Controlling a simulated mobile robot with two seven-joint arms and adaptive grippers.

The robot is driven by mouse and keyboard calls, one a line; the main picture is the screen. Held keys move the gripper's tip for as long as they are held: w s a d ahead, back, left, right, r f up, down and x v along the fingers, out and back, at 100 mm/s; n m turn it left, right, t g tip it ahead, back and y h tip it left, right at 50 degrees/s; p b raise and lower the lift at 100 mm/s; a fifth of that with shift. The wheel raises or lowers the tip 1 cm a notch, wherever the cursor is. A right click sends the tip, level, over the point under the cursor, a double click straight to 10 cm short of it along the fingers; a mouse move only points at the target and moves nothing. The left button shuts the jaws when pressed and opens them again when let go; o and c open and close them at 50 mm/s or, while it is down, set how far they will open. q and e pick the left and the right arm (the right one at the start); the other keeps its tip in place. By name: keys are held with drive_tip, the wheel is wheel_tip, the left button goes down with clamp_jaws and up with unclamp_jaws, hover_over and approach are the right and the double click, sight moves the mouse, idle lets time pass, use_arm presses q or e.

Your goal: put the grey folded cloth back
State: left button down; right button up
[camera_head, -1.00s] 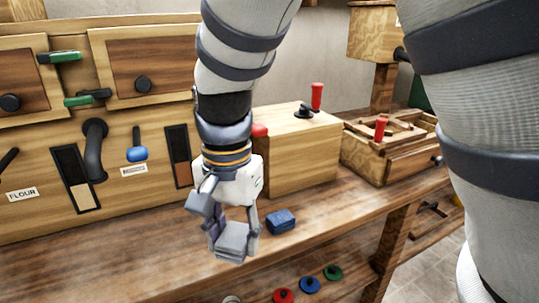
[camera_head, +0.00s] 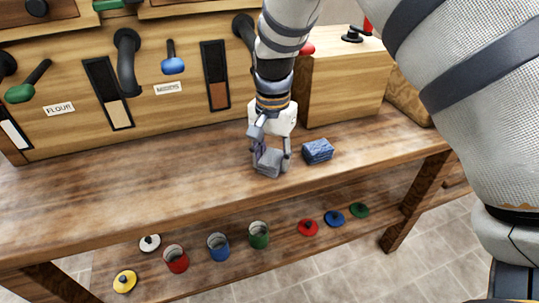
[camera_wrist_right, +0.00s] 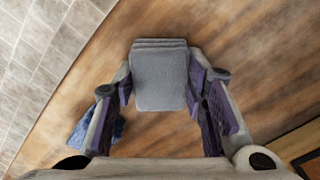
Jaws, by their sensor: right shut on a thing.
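The grey folded cloth (camera_head: 268,165) is a small thick pad between the fingers of my right gripper (camera_head: 271,158). The gripper points down at the workbench, near its front edge, and is shut on the cloth. In the right wrist view the grey cloth (camera_wrist_right: 160,78) sits between the two purple-padded fingers. I cannot tell whether it touches the bench top. A blue folded cloth (camera_head: 318,151) lies on the bench just right of the gripper, apart from the grey one. It also shows in the right wrist view (camera_wrist_right: 78,139). My left gripper is not in view.
The wooden bench top (camera_head: 130,190) is clear to the left. Behind it stands a cabinet with a flour label (camera_head: 59,109) and levers. A wooden box (camera_head: 345,85) stands behind the blue cloth. The lower shelf holds red, blue (camera_head: 218,247) and green cups and several coloured lids.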

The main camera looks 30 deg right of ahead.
sight(272, 158)
drive_tip(key=shift+r, duration=0.2)
drive_tip(key=o, duration=1.2)
drive_tip(key=shift+f, duration=0.2)
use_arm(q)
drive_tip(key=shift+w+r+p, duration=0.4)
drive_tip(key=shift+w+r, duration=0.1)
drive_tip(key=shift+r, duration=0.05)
use_arm(e)
wheel_tip(272, 158, up, 12)
drive_tip(key=shift+r, duration=0.2)
